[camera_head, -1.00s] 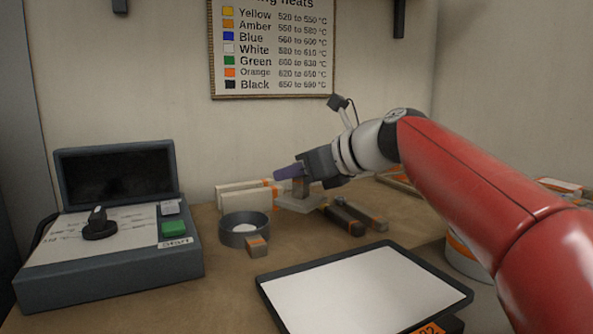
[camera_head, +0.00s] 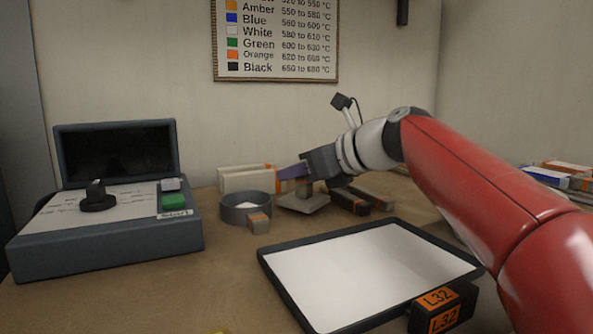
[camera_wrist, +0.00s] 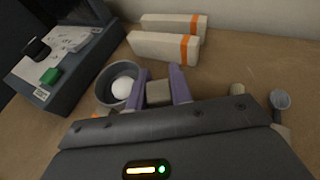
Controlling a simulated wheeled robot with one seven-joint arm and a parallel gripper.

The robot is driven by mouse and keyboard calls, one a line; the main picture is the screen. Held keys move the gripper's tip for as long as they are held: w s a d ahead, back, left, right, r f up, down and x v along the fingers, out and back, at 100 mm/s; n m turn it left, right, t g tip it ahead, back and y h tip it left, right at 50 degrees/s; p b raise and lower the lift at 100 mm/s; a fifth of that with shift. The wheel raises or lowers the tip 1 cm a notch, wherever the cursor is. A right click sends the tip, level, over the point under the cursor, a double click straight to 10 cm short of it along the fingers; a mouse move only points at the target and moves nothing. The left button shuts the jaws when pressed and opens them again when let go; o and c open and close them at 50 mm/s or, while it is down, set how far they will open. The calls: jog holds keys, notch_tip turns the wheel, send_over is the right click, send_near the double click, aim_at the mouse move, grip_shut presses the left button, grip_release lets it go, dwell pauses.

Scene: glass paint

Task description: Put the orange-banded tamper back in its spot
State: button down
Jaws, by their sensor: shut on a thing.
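My gripper (camera_head: 292,172), with purple fingers, is shut on a pale grey-beige tamper (camera_head: 303,201) behind the tray. The tamper's flat square base shows below the fingers, with a short post rising into them. In the wrist view its blocky top (camera_wrist: 158,93) sits between the two fingers. The base is at or just above the tabletop; I cannot tell whether it touches. Its orange band is not clear, being mostly hidden by the gripper. A small block with an orange top (camera_head: 258,222) stands in front of the grey bowl (camera_head: 246,209).
White orange-banded boxes (camera_head: 247,179) stand behind the bowl, close left of my fingers. A black-rimmed white tray (camera_head: 368,275) fills the front, with an L32 label block (camera_head: 441,310). A control box (camera_head: 105,245) stands at left.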

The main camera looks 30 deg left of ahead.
jog(key=shift+r+p, duration=0.1)
jog(key=shift+p, duration=0.25)
jog(key=shift+f, duration=0.65)
dwell(0.9)
jog(key=c, duration=1.2)
grip_release()
jog(key=shift+o, duration=0.2)
jog(key=v, duration=0.7)
jog(key=shift+d, duration=0.3)
jog(key=shift+s+d+r, duration=0.1)
jog(key=shift+d, duration=0.1)
